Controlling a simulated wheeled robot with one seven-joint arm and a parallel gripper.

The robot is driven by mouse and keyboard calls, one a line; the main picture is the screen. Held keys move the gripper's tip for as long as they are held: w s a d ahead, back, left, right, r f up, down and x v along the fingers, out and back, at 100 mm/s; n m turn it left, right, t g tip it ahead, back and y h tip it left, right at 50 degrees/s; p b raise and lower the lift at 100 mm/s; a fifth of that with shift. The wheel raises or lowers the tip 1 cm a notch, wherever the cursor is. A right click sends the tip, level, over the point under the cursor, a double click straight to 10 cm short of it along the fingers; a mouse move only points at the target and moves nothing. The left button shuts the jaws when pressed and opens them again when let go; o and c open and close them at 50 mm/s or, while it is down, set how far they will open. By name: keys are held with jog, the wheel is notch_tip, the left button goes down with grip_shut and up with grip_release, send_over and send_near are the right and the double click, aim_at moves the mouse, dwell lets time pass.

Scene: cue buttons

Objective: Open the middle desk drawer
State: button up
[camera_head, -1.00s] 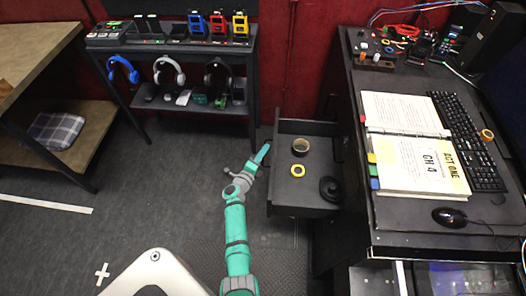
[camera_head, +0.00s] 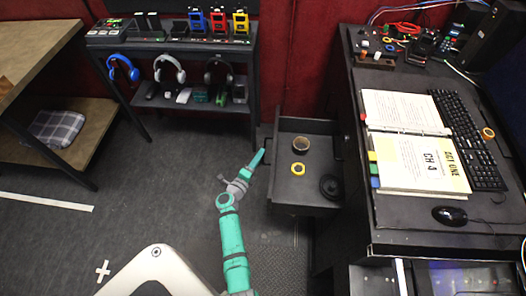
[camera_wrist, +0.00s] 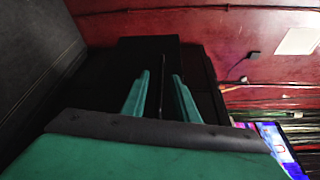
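A dark desk drawer (camera_head: 322,171) stands pulled out to the left from the desk (camera_head: 385,222) on the right, and its inside shows. Whether it is the middle one cannot be told from above. My gripper (camera_head: 259,160) is beside the outer left face of the drawer front. In the wrist view its two teal fingers (camera_wrist: 160,95) are apart, with a dark gap and a thin upright edge between them. A dark block, perhaps the drawer front (camera_wrist: 150,50), lies ahead. Contact with a handle cannot be made out.
The drawer holds a brown tape roll (camera_head: 300,144), a yellow roll (camera_head: 298,169) and a black roll (camera_head: 330,187). An open binder (camera_head: 415,150), keyboard (camera_head: 468,140) and mouse (camera_head: 449,215) lie on the desk. A headphone rack (camera_head: 180,45) stands behind.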

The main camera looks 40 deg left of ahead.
jog(key=v, duration=0.6)
jog(key=shift+s, duration=0.1)
jog(key=shift+f, duration=0.1)
dwell(0.4)
